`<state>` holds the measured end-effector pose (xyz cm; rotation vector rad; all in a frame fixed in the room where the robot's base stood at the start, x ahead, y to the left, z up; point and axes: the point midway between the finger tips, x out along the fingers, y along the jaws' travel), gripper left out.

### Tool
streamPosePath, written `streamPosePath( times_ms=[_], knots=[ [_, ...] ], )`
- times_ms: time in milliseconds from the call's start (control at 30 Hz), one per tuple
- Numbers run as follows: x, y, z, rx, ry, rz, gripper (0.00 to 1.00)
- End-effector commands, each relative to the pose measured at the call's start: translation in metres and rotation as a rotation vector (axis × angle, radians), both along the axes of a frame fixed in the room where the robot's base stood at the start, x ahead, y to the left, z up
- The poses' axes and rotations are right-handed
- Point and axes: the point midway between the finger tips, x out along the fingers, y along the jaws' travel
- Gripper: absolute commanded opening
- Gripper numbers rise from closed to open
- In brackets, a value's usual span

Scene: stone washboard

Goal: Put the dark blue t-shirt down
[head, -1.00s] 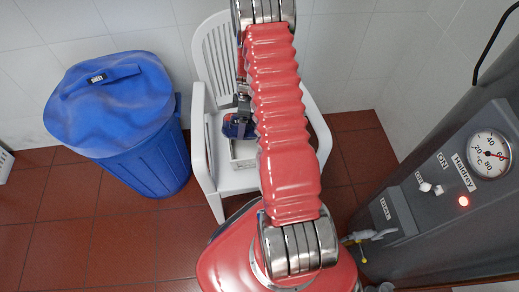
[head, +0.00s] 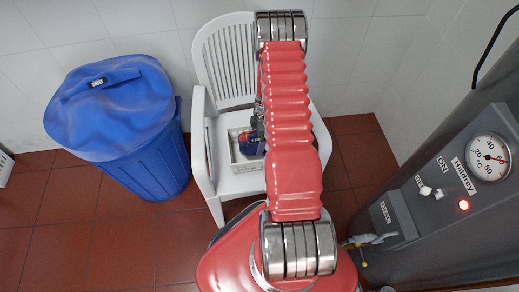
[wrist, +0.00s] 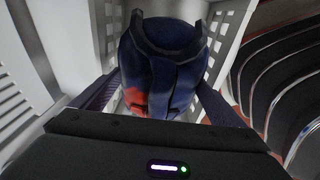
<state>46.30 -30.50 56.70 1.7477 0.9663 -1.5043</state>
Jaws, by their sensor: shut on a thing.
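The dark blue t-shirt (wrist: 165,68) is a bundled lump with a red patch at its lower left in the wrist view. My gripper (wrist: 158,82) is shut on it, one finger at each side. A dark curved band crosses the top of the bundle. In the head view the t-shirt (head: 249,146) shows low at the white basket (head: 236,162), partly hidden by my arm and gripper (head: 257,130). The basket's lattice walls (wrist: 222,32) stand around the bundle in the wrist view. I cannot tell whether the bundle touches the basket floor.
The basket stands on the seat of a white plastic chair (head: 224,62) with armrests. A blue lidded bin (head: 125,120) is left of the chair. A grey machine (head: 435,190) with a dial stands at the right. Red tiled floor (head: 110,225) is clear at the front left.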

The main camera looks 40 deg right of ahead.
Motion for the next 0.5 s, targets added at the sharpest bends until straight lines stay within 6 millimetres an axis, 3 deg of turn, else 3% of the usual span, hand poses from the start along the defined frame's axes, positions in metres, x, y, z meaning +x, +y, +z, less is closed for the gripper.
streamPosePath(
  times_ms=[233, 500],
  knots=[
    [0.000, 0.000, -0.034, 0.001, 0.001, -0.001, 0.67],
    [0.000, 0.000, -0.041, 0.000, -0.001, -0.001, 0.67]
  ],
)
